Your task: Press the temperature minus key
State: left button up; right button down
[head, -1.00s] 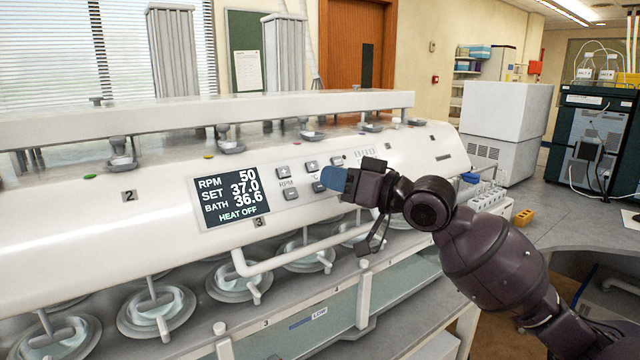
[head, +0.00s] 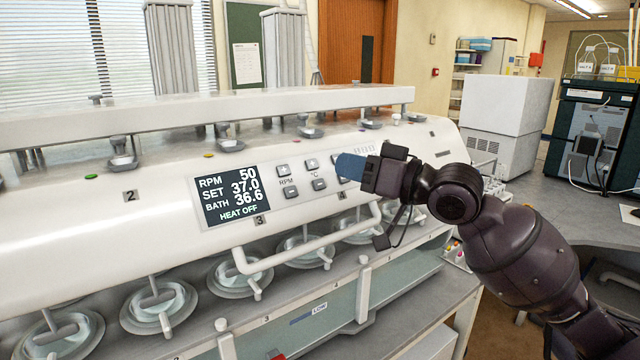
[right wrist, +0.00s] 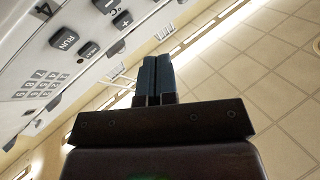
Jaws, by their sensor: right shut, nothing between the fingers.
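The temperature minus key (head: 319,185) is the small grey lower key of the °C pair on the white sloping panel in the head view. The temperature plus key (head: 311,163) sits just above it. The display (head: 232,196) reads RPM 50, SET 37.0, BATH 36.6, HEAT OFF. My right gripper (head: 350,167) is shut and empty, its blue fingertips to the right of the °C keys, covering part of the key column there. In the right wrist view the shut fingers (right wrist: 154,78) point past the panel keys; a gap to the panel shows. My left gripper is out of view.
The RPM keys (head: 291,192) are left of the °C pair. A white bent rail (head: 310,246) runs below the panel. A number keypad (right wrist: 38,84) and a RUN key (right wrist: 63,39) show in the right wrist view.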

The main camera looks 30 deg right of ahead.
jog(key=shift+f, duration=0.1)
dwell(0.7)
jog(key=f+h, duration=0.1)
jog(key=f, duration=0.3)
jog(key=f+g+h, duration=0.1)
jog(key=f, duration=0.3)
jog(key=s+f+m+g+h, duration=0.1)
jog(key=f, duration=0.4)
jog(key=shift+a, duration=0.1)
jog(key=s+a+f+g+h, duration=0.1)
jog(key=s+f+g+h, duration=0.35)
jog(key=f, duration=0.95)
jog(key=s+a+f+m+g+h, duration=0.1)
jog(key=s+a+f+g, duration=0.15)
jog(key=s+f, duration=0.6)
jog(key=s+a+f+g+h, duration=0.2)
jog(key=s+f+g, duration=0.3)
jog(key=s, duration=0.6)
jog(key=w+f+t+b, duration=0.1)
jog(key=w+f+t, duration=0.2)
jog(key=f, duration=0.4)
jog(key=w+f+t+y+b, duration=0.1)
jog(key=w+f+t+b, duration=0.1)
jog(key=f+t, duration=0.4)
jog(key=shift+d+x, duration=0.25)
jog(key=shift+x, duration=0.8)
